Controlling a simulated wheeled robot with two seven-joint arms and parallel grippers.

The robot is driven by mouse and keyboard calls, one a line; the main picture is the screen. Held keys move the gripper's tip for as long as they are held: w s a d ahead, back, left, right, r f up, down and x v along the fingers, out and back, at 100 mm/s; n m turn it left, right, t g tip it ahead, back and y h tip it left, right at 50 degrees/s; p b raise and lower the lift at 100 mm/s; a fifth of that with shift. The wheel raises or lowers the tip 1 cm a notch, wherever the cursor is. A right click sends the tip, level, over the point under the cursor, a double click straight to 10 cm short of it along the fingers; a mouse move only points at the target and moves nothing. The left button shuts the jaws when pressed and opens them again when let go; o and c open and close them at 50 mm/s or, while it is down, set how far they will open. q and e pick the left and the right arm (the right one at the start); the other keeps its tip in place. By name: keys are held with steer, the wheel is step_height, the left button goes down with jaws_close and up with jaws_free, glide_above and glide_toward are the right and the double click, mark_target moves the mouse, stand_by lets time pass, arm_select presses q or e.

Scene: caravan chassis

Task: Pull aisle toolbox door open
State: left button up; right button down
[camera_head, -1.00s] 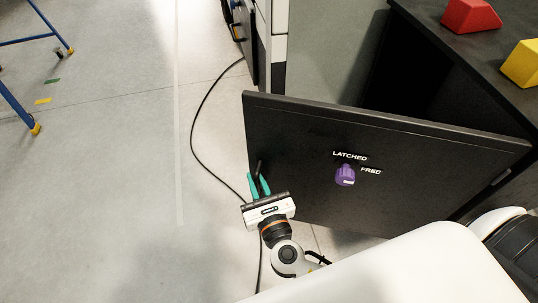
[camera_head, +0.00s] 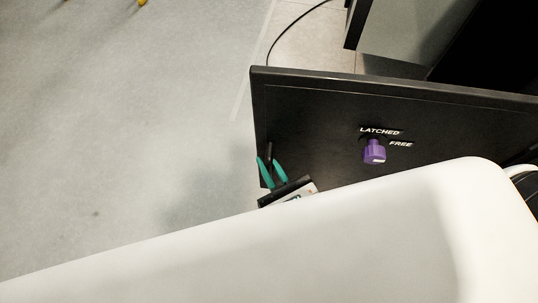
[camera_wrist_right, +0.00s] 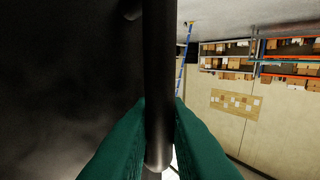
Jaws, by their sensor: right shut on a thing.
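The toolbox door (camera_head: 320,125) is a dark panel standing swung out from the cabinet in the head view. A purple knob (camera_head: 374,151) sits on its face beside the words LATCHED and FREE. My right gripper (camera_head: 269,165), with green fingers, is at the door's left end, at a dark upright handle (camera_head: 268,152). In the right wrist view the green fingers are on both sides of the dark handle bar (camera_wrist_right: 158,80), shut on it. The dark door face fills the left of that view. My left gripper is not in view.
The dark cabinet opening (camera_head: 490,60) is behind the door at top right. A black cable (camera_head: 284,38) lies on the floor. Grey floor (camera_head: 110,130) at left is clear. Shelves with boxes (camera_wrist_right: 260,60) stand far off in the wrist view.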

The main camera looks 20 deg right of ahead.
steer(key=shift+s+a+f, duration=0.1)
steer(key=shift+s, duration=0.2)
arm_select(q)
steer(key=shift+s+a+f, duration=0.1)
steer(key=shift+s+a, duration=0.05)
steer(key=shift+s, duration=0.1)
arm_select(e)
steer(key=c, duration=1.8)
jaws_free()
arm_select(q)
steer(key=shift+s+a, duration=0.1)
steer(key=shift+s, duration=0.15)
arm_select(e)
steer(key=shift+o, duration=0.3)
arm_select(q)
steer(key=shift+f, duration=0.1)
